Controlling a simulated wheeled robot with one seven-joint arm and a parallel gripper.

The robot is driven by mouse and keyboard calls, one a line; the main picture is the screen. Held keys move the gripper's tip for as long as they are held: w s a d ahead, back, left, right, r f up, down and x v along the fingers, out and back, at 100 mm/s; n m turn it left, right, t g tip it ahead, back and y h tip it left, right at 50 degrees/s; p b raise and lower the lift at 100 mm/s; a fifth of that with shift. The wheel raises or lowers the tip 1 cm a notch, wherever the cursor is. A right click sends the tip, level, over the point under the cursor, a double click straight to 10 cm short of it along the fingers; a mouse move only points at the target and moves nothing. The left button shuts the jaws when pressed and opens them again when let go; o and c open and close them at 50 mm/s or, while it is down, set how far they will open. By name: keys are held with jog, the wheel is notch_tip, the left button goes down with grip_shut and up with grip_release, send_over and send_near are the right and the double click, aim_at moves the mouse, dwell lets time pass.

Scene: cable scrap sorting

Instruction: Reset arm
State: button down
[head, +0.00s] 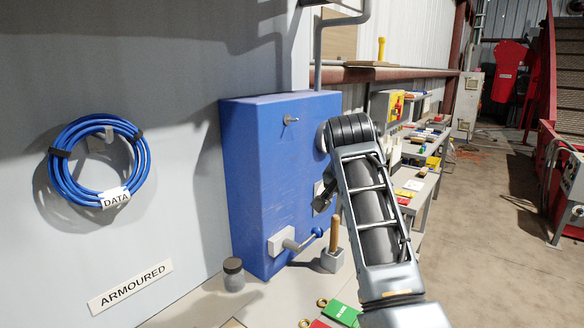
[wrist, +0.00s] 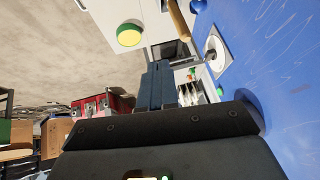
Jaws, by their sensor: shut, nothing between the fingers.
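My arm reaches up from the lower right in the head view and bends at a dark joint beside the blue cabinet (head: 285,160). My gripper (wrist: 159,70) shows in the wrist view with its dark blue fingers together and nothing between them. The blue cabinet (wrist: 285,70) fills the right side of that view, close beside the gripper. In the head view the gripper is mostly hidden behind my arm, so I cannot tell whether it touches the cabinet.
A blue-knobbed lever (head: 305,240) sticks out of the cabinet front. A grey jar (head: 233,275) and a wooden-handled tool (head: 333,250) stand below. A blue cable coil (head: 68,180) hangs on the left wall. A cluttered workbench (head: 425,185) runs behind my arm; the floor right is open.

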jog(key=s+d+f+n+t, duration=0.15)
jog(key=s+d+f, duration=0.25)
jog(key=s+f, duration=0.6)
jog(key=s+d+f+n+t, duration=0.1)
jog(key=s+d+f+n, duration=0.15)
jog(key=s+f, duration=0.75)
jog(key=s+d+f+t+y, duration=0.1)
jog(key=s+d+f+t, duration=0.1)
jog(key=s+f, duration=0.45)
jog(key=s+n+t+y, duration=0.1)
jog(key=s+n+t, duration=0.1)
jog(key=s, duration=1.6)
jog(key=s+r+n+t, duration=0.1)
jog(key=s+r+t, duration=0.1)
jog(key=s+r, duration=1.3)
jog(key=shift+v, duration=1.1)
